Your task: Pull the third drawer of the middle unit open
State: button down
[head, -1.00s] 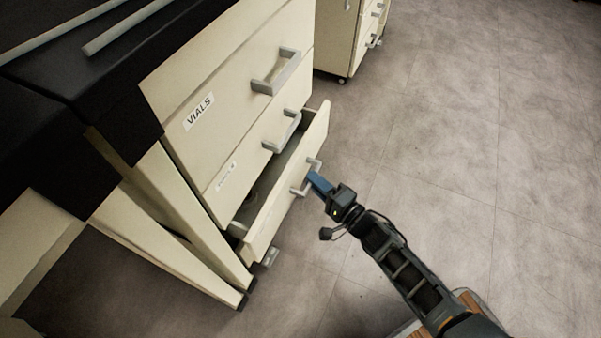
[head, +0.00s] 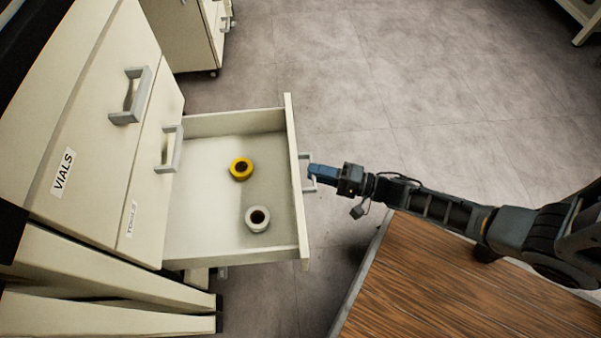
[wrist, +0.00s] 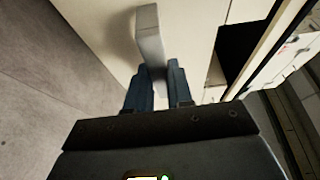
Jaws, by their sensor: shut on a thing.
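The third drawer (head: 298,190) is pulled far out of the cream middle unit (head: 100,130), below two shut drawers. Its inside shows, with a yellow tape roll (head: 241,169) and a grey tape roll (head: 257,218) on the floor of the drawer. My gripper (head: 314,172) is at the drawer's grey handle (head: 307,158), in front of the drawer face. In the wrist view the blue fingers (wrist: 158,90) are shut on the grey handle (wrist: 151,38), one finger on each side of it.
The upper drawers carry grey handles (head: 131,96) and a VIALS label (head: 63,173). Another cream cabinet (head: 185,35) stands behind. A wooden-topped surface (head: 440,275) lies at the lower right. Grey floor (head: 400,90) beyond the drawer is clear.

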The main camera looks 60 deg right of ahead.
jog(key=shift+s+d, duration=0.35)
jog(key=shift+s, duration=0.2)
jog(key=c, duration=1)
grip_release()
jog(key=p+v, duration=0.1)
jog(key=v, duration=0.6)
jog(key=shift+s, duration=0.35)
jog(key=shift+d, duration=0.1)
